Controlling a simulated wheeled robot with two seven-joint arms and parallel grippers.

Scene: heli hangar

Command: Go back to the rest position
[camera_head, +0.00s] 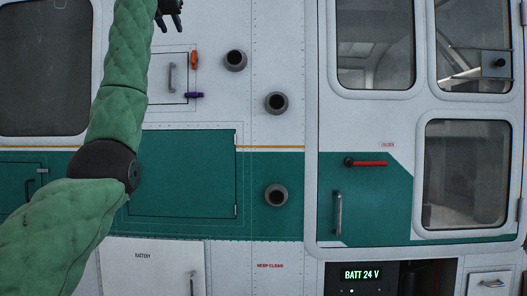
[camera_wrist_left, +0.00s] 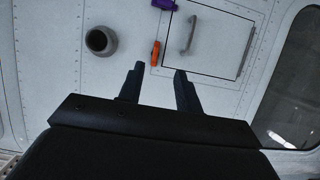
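My left arm, in a green padded sleeve, reaches up across the left of the head view. My left gripper (camera_head: 173,22) is at the top edge there, above a small hatch with a grey handle. In the left wrist view my left gripper (camera_wrist_left: 158,85) has its two dark fingers apart with nothing between them. An orange latch (camera_wrist_left: 155,53) lies just past the fingertips in that view, apart from them as far as I can tell. The latch also shows in the head view (camera_head: 194,60). My right gripper is in neither view.
The white and green helicopter side (camera_head: 280,225) fills the view. A purple latch (camera_head: 194,95) sits beside the small hatch (camera_head: 168,85). Several grey round ports (camera_head: 235,61) stick out. The door has a red handle (camera_head: 370,163). A lit "BATT 24 V" display (camera_head: 361,274) is below.

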